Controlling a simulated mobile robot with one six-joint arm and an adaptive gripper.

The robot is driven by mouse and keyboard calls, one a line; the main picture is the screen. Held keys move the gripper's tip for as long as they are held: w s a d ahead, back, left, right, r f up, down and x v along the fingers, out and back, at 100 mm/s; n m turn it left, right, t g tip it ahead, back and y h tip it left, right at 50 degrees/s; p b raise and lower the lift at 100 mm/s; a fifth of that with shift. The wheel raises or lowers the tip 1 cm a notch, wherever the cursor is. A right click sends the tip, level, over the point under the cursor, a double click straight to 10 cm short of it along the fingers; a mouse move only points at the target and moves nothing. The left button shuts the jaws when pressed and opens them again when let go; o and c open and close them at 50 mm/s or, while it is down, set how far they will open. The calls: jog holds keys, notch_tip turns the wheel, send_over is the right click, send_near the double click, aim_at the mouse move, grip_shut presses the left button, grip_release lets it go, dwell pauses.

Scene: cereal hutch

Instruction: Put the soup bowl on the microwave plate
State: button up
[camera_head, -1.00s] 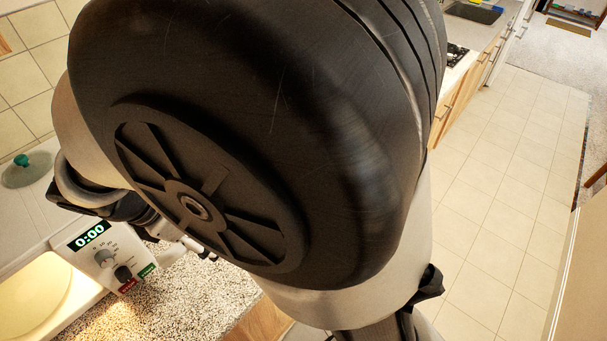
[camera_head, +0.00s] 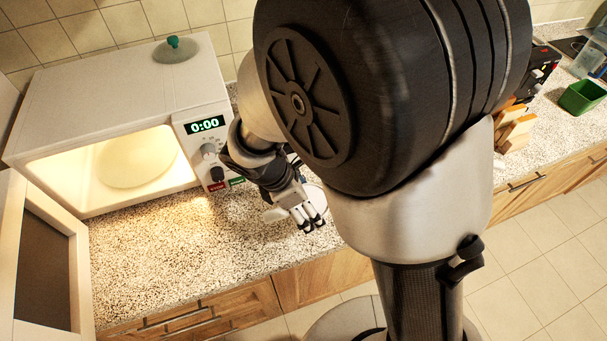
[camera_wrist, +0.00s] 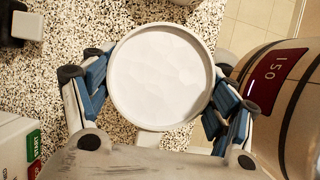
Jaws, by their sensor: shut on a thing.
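The soup bowl (camera_wrist: 160,77) is round and white with pale contents, seen from above in the wrist view. My gripper (camera_wrist: 160,85) is shut on it, with blue-padded fingers on both sides. In the head view my gripper (camera_head: 305,215) is over the counter just right of the microwave's control panel, and my arm hides most of the bowl. The microwave (camera_head: 120,80) is open and lit inside, with display 0:00. The round microwave plate (camera_head: 138,165) lies inside with nothing on it.
The microwave door (camera_head: 45,250) stands open at the left. A lid with a green knob (camera_head: 175,48) sits on top of the microwave. The speckled counter (camera_head: 160,245) in front is clear. Wooden blocks (camera_head: 515,128) and a green container (camera_head: 582,97) stand at the right.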

jog(key=shift+f+b, duration=0.85)
jog(key=shift+f, duration=1.35)
jog(key=shift+f, duration=0.2)
jog(key=o, duration=1.3)
